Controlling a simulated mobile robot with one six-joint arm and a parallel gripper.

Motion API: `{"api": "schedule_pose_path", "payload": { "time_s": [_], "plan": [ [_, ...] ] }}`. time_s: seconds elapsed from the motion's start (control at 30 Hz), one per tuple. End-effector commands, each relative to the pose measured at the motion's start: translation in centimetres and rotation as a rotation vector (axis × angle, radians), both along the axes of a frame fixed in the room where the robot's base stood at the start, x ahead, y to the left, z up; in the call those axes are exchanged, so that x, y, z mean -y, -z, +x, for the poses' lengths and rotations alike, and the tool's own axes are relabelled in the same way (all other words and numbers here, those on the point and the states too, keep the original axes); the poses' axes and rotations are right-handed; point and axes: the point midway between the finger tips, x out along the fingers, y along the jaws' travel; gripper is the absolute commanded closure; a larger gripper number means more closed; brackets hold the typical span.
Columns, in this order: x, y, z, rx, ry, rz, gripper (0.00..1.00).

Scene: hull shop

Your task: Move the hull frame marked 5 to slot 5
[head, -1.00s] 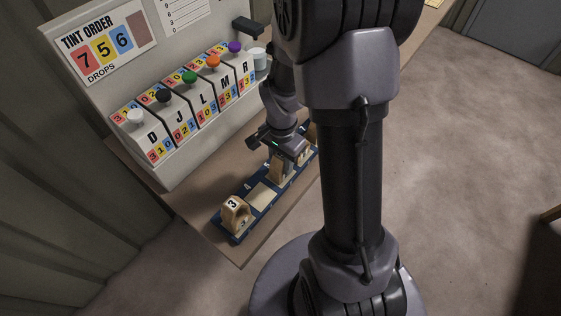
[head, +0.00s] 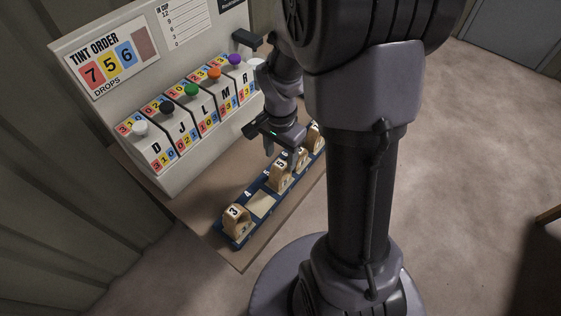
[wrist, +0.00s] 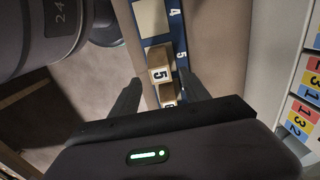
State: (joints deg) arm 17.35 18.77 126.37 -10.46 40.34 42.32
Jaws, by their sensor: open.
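The tan hull frame marked 5 (head: 279,178) stands upright on the blue rack (head: 237,241), next to the rack's printed 5. In the wrist view the frame (wrist: 160,74) stands beside that 5 label, just beyond the fingers, with the bare pale pad of slot 4 (wrist: 151,19) past it. My gripper (head: 291,151) is above the rack, close over the frames. Its two fingers (wrist: 160,92) are apart and hold nothing. Another frame (wrist: 168,95) shows partly between them, mostly hidden by my gripper body.
A frame marked 3 (head: 235,219) stands at the rack's near left end. More frames (head: 313,137) stand toward the far right end, partly hidden by my arm. The tint dispenser (head: 165,178), with coloured knobs, stands close behind the rack. Bare bench (head: 190,200) lies to the left.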

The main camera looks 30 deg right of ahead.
Motion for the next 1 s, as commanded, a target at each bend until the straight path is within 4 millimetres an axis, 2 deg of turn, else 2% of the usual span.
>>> {"api": "schedule_pose_path", "payload": {
  "time_s": [0.03,0.1,0.27,0.33,0.47,0.5,0.6,0.7,0.8,1.0],
  "plan": [
    [0.0,-1.8,0.1,0.003,0.000,-0.001,0.46],
    [0.0,-3.2,0.0,0.002,0.001,0.000,0.46],
    [-0.2,-5.0,0.0,0.008,-0.009,0.000,0.46],
    [-1.3,-7.1,-0.2,0.048,-0.060,-0.003,0.46],
    [-6.0,-13.9,-2.5,0.209,-0.297,-0.013,0.46],
    [-7.7,-15.8,-3.7,0.266,-0.384,-0.016,0.46],
    [-11.2,-19.2,-7.2,0.399,-0.584,-0.030,0.46],
    [-13.5,-20.9,-9.9,0.498,-0.736,-0.043,0.46],
    [-14.4,-21.5,-11.2,0.549,-0.812,-0.053,0.46],
    [-14.6,-21.6,-11.4,0.555,-0.825,-0.054,0.46]
  ]
}}
